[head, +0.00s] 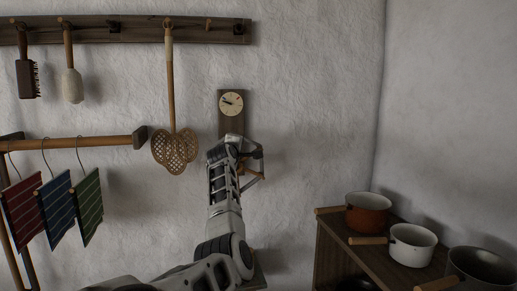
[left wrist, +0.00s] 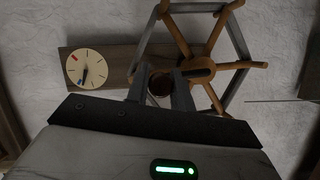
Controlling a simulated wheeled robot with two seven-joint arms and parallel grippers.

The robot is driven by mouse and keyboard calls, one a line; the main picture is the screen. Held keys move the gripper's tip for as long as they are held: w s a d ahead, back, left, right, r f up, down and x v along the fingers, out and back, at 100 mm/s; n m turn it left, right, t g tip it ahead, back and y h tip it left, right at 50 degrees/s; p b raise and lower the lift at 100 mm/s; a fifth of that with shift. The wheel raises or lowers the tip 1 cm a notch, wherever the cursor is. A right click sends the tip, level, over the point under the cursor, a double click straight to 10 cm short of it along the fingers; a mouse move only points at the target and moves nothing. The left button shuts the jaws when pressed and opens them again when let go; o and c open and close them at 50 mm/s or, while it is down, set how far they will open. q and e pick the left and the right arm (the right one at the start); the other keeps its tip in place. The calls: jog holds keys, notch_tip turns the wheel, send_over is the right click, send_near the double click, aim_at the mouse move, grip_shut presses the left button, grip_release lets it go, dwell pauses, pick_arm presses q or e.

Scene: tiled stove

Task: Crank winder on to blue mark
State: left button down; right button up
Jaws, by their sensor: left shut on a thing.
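The winder is a reel with wooden spokes (left wrist: 182,38) and grey rim bars, mounted on a dark wooden board (left wrist: 120,62) on the wall. In the head view only a little of the winder (head: 257,177) shows past my arm. The board carries a round cream dial (left wrist: 87,68), also in the head view (head: 231,104). The dial has a red mark, a blue mark (left wrist: 80,84) and a dark hand that points close to the blue one; whether they line up exactly I cannot tell. My left gripper (left wrist: 160,88) is shut on the round brown crank knob (left wrist: 160,83). My right gripper is out of view.
A rug beater (head: 174,150) and brushes hang from a wall rail (head: 140,32) at the upper left. Striped cloths (head: 56,212) hang below. Pots (head: 411,244) stand on a wooden shelf (head: 345,253) at the lower right. The wall right of the winder is bare.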

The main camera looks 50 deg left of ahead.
pick_arm(q)
jog(key=shift+w+f+m, duration=0.1)
jog(key=shift+w+m, duration=0.05)
jog(key=shift+m, duration=0.25)
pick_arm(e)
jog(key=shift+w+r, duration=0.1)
pick_arm(q)
jog(key=shift+w+d+g, duration=0.15)
jog(key=shift+g, duration=0.15)
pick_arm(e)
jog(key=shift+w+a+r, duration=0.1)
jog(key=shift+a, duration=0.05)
pick_arm(q)
jog(key=c, duration=1.2)
grip_release()
jog(key=shift+c, duration=0.2)
jog(key=shift+d, duration=0.1)
jog(key=b+v, duration=0.4)
jog(key=v, duration=1.1)
jog(key=shift+s+d, duration=0.25)
jog(key=shift+s, duration=0.05)
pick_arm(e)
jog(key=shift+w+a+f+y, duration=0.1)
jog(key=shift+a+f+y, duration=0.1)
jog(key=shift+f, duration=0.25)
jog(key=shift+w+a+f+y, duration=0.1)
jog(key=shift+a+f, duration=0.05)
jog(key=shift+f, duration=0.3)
